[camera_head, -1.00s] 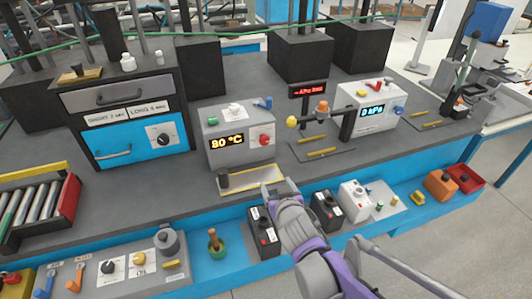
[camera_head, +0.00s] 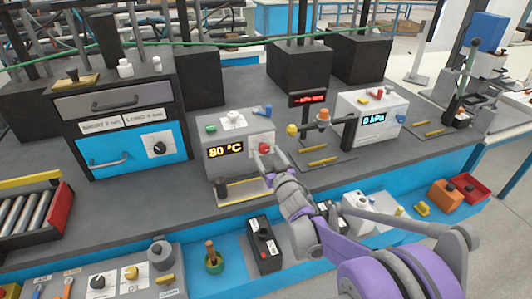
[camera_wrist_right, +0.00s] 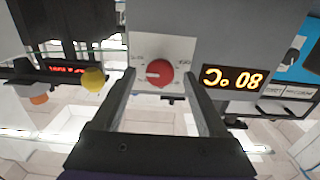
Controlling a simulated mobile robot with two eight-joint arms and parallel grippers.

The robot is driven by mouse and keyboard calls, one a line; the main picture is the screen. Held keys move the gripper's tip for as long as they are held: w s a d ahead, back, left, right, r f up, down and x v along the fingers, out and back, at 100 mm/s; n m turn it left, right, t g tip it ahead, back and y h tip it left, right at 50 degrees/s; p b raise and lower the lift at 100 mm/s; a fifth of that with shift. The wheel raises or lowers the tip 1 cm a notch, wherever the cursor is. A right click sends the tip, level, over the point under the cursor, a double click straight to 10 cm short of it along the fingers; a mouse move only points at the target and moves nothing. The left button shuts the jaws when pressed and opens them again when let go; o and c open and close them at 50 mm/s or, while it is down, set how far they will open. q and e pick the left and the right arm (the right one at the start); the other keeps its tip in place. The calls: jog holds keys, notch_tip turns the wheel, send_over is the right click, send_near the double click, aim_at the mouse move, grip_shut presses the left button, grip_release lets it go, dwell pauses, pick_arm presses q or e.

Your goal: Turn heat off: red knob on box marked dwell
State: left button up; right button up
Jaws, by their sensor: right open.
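The red knob (camera_head: 264,148) is on the front of a grey box (camera_head: 213,168) whose display reads 80 °C. I cannot read the word dwell on it. My right gripper (camera_head: 264,158) is just in front of the knob. In the right wrist view the red knob (camera_wrist_right: 160,73) lies between the two open fingers (camera_wrist_right: 163,82), with a gap on each side. A pale pointer mark on the knob points left in that upside-down view. The display (camera_wrist_right: 232,79) is beside it. My left gripper is not in view.
A drawer cabinet (camera_head: 75,129) with a black dial stands left. A stand with a yellow ball (camera_head: 292,129) and a box reading 0 kPa (camera_head: 352,103) are on the right. A tray with a yellow strip (camera_head: 243,189) lies below the knob.

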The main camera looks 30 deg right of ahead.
jog(key=shift+x, duration=0.8)
jog(key=shift+s, duration=0.1)
grip_shut()
